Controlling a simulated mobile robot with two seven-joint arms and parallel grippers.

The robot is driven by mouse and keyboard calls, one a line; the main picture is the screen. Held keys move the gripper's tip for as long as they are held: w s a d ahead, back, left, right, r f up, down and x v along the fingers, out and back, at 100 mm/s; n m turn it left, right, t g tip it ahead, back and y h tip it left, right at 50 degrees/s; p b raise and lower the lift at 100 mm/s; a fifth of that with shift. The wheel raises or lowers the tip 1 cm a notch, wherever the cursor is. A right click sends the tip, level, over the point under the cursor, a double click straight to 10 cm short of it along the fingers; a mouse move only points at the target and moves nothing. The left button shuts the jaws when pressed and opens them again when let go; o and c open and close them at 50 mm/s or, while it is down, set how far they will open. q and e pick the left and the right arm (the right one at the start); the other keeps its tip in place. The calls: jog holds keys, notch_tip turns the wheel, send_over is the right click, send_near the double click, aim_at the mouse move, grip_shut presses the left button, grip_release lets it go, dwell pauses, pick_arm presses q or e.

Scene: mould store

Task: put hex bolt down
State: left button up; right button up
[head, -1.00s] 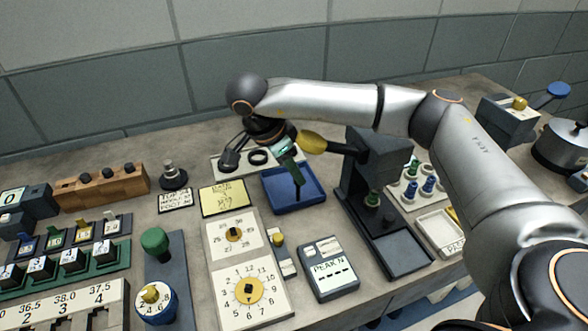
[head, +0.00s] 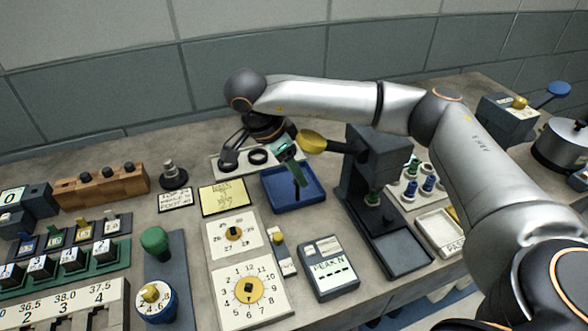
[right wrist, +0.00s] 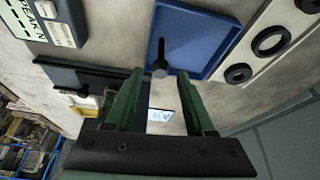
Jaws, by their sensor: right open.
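A dark hex bolt (right wrist: 160,58) shows in the right wrist view against the floor of a blue tray (right wrist: 208,28), near the tray's edge. I cannot tell whether it lies flat or stands. My right gripper (right wrist: 159,75) has two green fingers spread apart, with the bolt's head in the gap between their tips and not touching either. In the head view the right gripper (head: 299,182) reaches down over the blue tray (head: 279,205), and I cannot make out the bolt apart from the dark fingers there. My left gripper is not in view.
A dark press-like stand (head: 358,180) stands close right of the tray. A plate with dark rings (head: 258,156) lies behind it. A yellow note (head: 223,198), a dial board (head: 235,234) and a grey labelled box (head: 328,267) lie to the left and front.

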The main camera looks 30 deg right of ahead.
jog(key=p+v, duration=0.1)
jog(key=v, duration=1)
jog(key=shift+r+p, duration=0.3)
